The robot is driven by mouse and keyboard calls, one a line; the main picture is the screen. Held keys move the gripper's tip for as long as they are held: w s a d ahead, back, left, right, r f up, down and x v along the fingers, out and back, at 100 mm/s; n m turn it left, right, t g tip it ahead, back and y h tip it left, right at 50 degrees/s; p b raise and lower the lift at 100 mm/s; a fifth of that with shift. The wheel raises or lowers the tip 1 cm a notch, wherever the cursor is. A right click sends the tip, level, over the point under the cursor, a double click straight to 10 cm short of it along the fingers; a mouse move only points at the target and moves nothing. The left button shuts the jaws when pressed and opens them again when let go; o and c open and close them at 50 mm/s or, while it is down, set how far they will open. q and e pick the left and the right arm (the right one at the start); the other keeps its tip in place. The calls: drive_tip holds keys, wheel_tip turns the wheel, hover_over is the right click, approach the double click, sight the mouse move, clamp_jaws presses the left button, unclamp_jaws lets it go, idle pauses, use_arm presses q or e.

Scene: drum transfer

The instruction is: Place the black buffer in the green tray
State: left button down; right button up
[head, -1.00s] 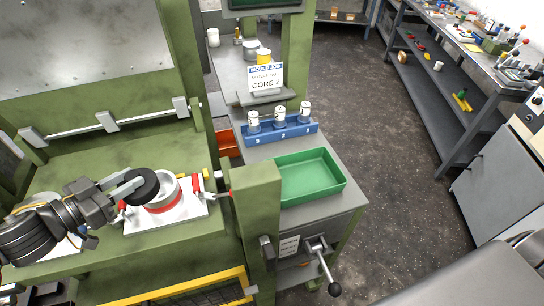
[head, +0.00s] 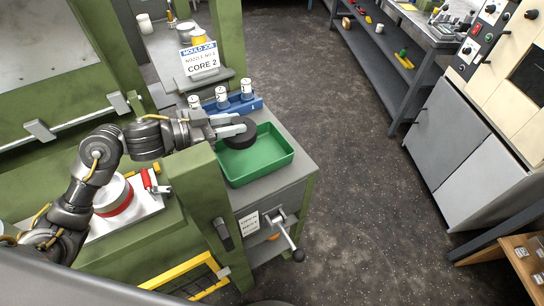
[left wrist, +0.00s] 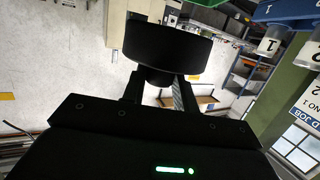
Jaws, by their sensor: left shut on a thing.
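The black buffer (head: 240,134) is a dark round disc held in my left gripper (head: 226,128). In the head view it hangs over the back left part of the green tray (head: 262,172), and I cannot tell how high above the tray floor it is. The left wrist view shows the buffer (left wrist: 168,48) between the two fingers (left wrist: 158,88), which are shut on it. The tray looks empty where it shows; the buffer and gripper hide its back left corner. My right gripper is not in view.
A blue rack (head: 243,103) with several white bottles stands just behind the tray. A green post (head: 212,200) rises left of the tray. A white and red cylinder (head: 113,196) sits on a white plate at left. A crank handle (head: 284,234) sticks out below the tray.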

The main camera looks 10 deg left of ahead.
sight(234, 139)
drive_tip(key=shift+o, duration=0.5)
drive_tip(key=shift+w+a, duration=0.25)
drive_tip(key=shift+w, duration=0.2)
use_arm(q)
wheel_tip(234, 139, down, 5)
drive_tip(key=shift+d+f, duration=0.1)
drive_tip(key=shift+w+f, duration=0.1)
drive_tip(key=shift+f, duration=0.5)
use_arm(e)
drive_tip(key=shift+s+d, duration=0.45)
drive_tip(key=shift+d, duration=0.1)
use_arm(q)
wheel_tip(234, 139, down, 4)
drive_tip(key=shift+r, duration=0.2)
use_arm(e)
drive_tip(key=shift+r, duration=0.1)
use_arm(q)
drive_tip(key=shift+f, duration=0.1)
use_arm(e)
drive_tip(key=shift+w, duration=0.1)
use_arm(q)
drive_tip(key=c, duration=1.5)
unclamp_jaws()
drive_tip(key=shift+f, duration=0.1)
drive_tip(key=o, duration=0.4)
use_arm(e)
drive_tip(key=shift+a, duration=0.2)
